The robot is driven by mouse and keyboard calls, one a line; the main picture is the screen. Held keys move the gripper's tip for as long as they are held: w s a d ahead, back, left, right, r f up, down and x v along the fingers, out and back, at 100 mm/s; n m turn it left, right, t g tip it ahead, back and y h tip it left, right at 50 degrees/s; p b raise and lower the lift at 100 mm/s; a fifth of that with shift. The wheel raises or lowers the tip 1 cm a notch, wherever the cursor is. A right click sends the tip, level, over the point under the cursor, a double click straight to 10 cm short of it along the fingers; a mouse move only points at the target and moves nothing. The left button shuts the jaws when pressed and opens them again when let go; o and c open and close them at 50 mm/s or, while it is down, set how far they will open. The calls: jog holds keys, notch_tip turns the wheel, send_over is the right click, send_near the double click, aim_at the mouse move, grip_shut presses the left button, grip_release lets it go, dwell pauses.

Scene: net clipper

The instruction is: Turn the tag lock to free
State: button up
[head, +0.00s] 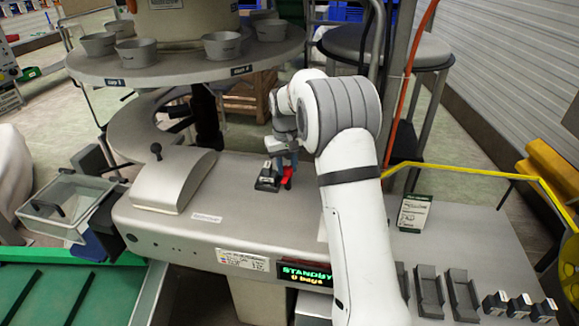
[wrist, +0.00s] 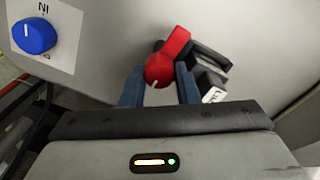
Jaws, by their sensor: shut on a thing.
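The red tag lock (wrist: 158,70) has a round knob with a white line on its face and a lever arm pointing up and right in the wrist view. In the head view the red lock (head: 288,178) stands on the grey machine top. My gripper (wrist: 159,90) has one blue finger on each side of the round knob and is shut on it. In the head view my gripper (head: 286,162) points down over the lock and hides part of it. A black tag holder (wrist: 211,72) with white-marked tags sits right beside the lock; it also shows in the head view (head: 267,180).
A blue knob (wrist: 34,36) on a white plate is at the wrist view's upper left. A green STANDBY display (head: 305,274) is on the machine front. A grey hood (head: 174,180) stands left, a round table with cups (head: 185,70) behind, and black holders (head: 462,293) lie right.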

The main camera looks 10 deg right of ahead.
jog(key=shift+s+f+n, duration=0.25)
jog(key=shift+f+n, duration=0.05)
jog(key=shift+n, duration=0.3)
jog(key=o, duration=1)
jog(key=shift+r, duration=0.2)
jog(key=shift+c, duration=0.2)
